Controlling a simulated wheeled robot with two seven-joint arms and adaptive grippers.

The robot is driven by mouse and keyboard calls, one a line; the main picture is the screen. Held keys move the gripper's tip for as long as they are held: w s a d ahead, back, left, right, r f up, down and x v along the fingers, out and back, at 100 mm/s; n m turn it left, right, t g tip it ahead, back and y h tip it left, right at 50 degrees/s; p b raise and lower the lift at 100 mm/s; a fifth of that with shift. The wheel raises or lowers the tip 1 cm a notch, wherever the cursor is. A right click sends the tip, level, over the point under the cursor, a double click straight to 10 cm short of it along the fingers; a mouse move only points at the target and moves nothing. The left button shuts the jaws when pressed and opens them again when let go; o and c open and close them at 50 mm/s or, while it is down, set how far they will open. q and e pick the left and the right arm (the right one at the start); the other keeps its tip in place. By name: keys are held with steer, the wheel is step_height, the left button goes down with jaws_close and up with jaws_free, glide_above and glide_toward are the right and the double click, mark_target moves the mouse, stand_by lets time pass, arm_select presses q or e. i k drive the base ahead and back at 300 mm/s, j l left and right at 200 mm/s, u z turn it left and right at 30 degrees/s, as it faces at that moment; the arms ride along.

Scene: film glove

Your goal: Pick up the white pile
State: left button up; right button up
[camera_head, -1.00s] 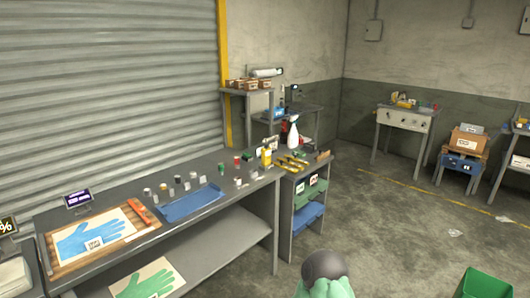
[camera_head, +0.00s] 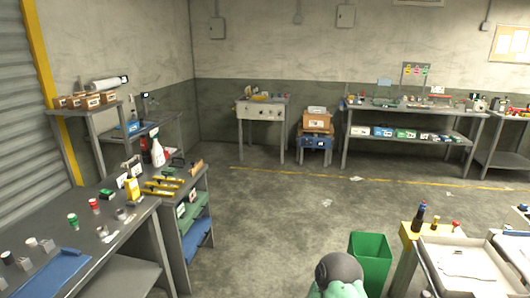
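White flat sheets (camera_head: 462,262) lie in a shallow pale tray (camera_head: 428,254) at the lower right. More white material (camera_head: 511,252) shows beside it, cut off by the right edge. I cannot tell which of these, if any, is the white pile. Neither of my grippers can be made out in this view.
A yellow-topped stand with a dark bottle (camera_head: 418,215) is beside the tray. A green bin (camera_head: 370,262) stands left of it. A cluttered bench (camera_head: 105,262) is at left; a long worktable (camera_head: 455,128) stands at the back. The middle floor is open.

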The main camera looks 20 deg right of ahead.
mark_target(466, 267)
steer(key=i+l+z, duration=0.2)
steer(key=i+z, duration=1.1)
steer(key=i+j+z, duration=0.2)
steer(key=z, duration=0.2)
steer(key=i, duration=0.1)
